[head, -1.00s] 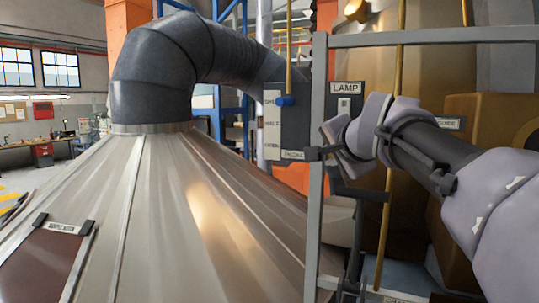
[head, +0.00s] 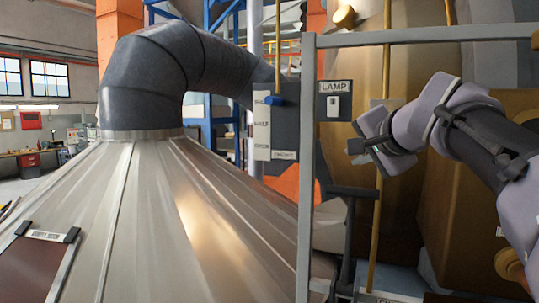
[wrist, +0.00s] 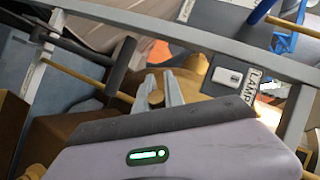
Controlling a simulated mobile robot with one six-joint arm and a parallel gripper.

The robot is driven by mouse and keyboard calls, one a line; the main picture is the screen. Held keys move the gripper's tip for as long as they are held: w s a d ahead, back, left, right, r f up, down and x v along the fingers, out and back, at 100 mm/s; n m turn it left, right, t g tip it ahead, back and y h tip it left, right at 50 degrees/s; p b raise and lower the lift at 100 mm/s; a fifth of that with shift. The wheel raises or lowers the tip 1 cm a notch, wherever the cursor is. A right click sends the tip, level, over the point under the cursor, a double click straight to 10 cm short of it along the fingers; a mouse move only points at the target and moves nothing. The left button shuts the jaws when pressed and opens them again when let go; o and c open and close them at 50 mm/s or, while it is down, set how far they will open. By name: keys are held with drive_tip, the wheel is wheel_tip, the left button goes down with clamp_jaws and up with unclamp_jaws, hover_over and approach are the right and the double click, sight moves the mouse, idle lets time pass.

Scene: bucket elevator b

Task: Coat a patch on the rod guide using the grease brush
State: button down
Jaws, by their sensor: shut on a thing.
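My gripper (head: 358,148) is in front of the vertical brass rod (head: 387,65), to the right of the lamp panel. In the wrist view my gripper (wrist: 160,88) has its two grey fingers closed around a small tan, round-ended piece (wrist: 156,98), which looks like the handle of the grease brush. The bristles are hidden in both views. A small grey plate (head: 387,103) shows behind the gripper at the rod; I cannot tell whether it is the rod guide. I cannot see contact between brush and rod.
A grey metal frame post (head: 306,170) and top bar (head: 430,36) stand around the rod area. The lamp panel (head: 334,105) is close left of the gripper. A large ribbed metal hood (head: 150,220) with a dark duct (head: 150,75) fills the left.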

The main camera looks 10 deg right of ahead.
drive_tip(key=shift+w+a+r+p, duration=0.5)
drive_tip(key=shift+w+a+p, duration=0.9)
drive_tip(key=shift+w+a, duration=1.45)
drive_tip(key=s+d+r+b, duration=0.1)
drive_tip(key=s+d+b, duration=0.1)
drive_tip(key=s+d, duration=0.3)
drive_tip(key=shift+s+d+r, duration=0.2)
drive_tip(key=shift+s+d, duration=0.15)
drive_tip(key=shift+a, duration=0.1)
